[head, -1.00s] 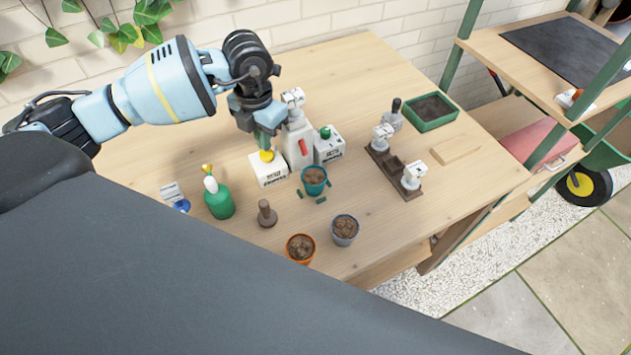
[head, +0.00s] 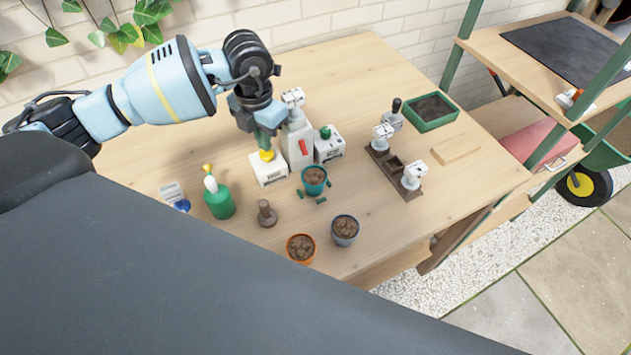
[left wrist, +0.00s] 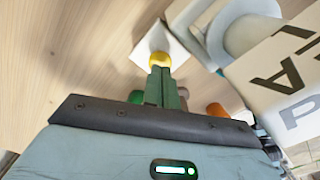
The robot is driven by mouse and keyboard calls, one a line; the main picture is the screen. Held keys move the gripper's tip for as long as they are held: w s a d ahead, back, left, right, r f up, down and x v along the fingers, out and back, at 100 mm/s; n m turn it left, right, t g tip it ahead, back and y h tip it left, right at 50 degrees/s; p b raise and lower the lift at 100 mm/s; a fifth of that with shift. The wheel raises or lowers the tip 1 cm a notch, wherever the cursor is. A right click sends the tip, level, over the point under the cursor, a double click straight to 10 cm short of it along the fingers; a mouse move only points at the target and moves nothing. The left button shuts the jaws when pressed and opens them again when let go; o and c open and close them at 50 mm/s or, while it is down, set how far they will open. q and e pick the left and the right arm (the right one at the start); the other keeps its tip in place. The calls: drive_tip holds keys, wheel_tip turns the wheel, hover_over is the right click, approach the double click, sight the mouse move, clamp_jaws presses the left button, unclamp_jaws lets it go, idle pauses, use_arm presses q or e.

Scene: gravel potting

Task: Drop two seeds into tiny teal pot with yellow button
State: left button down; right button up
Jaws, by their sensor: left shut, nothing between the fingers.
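The tiny teal pot (head: 314,181) stands upright on the table, filled with brown soil. Several small dark green pieces lie on the table around it; I cannot tell what they are. The white box (head: 268,175) with the yellow button (head: 267,156) on top stands left of the pot. My left gripper (head: 265,147) is shut and empty, pointing down with its tips at the yellow button. In the left wrist view the green fingertips (left wrist: 161,72) meet the yellow button (left wrist: 160,59), touching or nearly so. No seeds can be made out in the pot. My right gripper is out of view.
A white pump bottle (head: 298,147) and a second white box with a green button (head: 326,133) stand close right of the gripper.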

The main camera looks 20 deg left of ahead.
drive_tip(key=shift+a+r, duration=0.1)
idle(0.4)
